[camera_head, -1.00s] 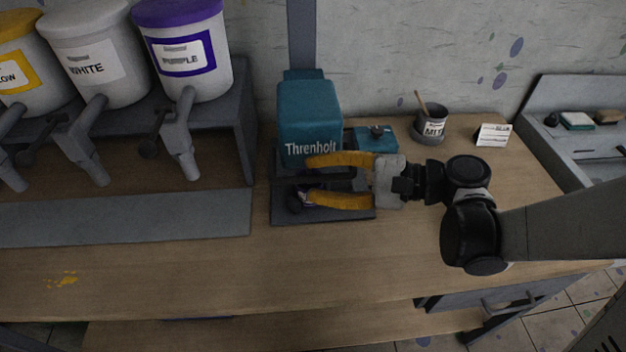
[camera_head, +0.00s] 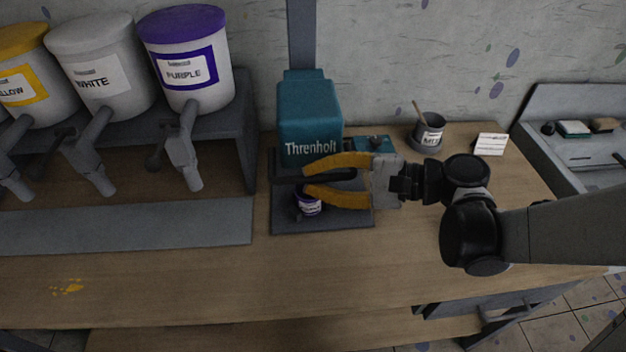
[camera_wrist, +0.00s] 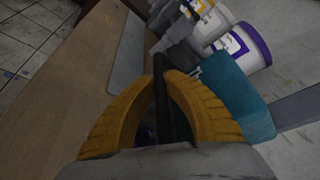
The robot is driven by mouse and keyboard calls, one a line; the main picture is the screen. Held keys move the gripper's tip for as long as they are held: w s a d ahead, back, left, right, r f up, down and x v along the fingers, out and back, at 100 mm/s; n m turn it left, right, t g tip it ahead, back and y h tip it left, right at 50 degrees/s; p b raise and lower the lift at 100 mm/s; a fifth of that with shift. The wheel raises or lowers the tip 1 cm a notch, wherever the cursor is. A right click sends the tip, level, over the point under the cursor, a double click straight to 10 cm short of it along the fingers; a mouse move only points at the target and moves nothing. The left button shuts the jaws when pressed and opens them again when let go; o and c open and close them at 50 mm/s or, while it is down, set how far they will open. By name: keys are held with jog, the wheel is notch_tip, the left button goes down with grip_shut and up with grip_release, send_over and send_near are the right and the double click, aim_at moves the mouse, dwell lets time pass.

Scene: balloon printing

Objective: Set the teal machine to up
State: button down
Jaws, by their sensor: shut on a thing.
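The teal machine (camera_head: 310,112), lettered "Threnholt", stands on a dark base plate (camera_head: 350,220) against the wall. Its upper body also shows in the wrist view (camera_wrist: 235,90). My gripper (camera_head: 308,176), with yellow fingers, reaches in from the right, in front of the machine. Its fingers are shut on a black bar-like lever (camera_head: 322,176) of the machine. In the wrist view the lever (camera_wrist: 160,85) runs between the fingers. A small purple-and-white cup (camera_head: 309,206) is on the base plate, just below the lower finger and partly hidden.
Yellow, white and purple paint buckets (camera_head: 187,65) with spouts stand on a grey rack at left. A teal box (camera_head: 372,143), a dark mug (camera_head: 429,130) and a small white card (camera_head: 491,144) are behind my gripper.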

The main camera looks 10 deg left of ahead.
notch_tip(320, 180, up, 8)
jog(key=p, duration=0.4)
jog(key=shift+f, duration=0.1)
jog(key=c, duration=1.4)
grip_release()
jog(key=v, duration=1.2)
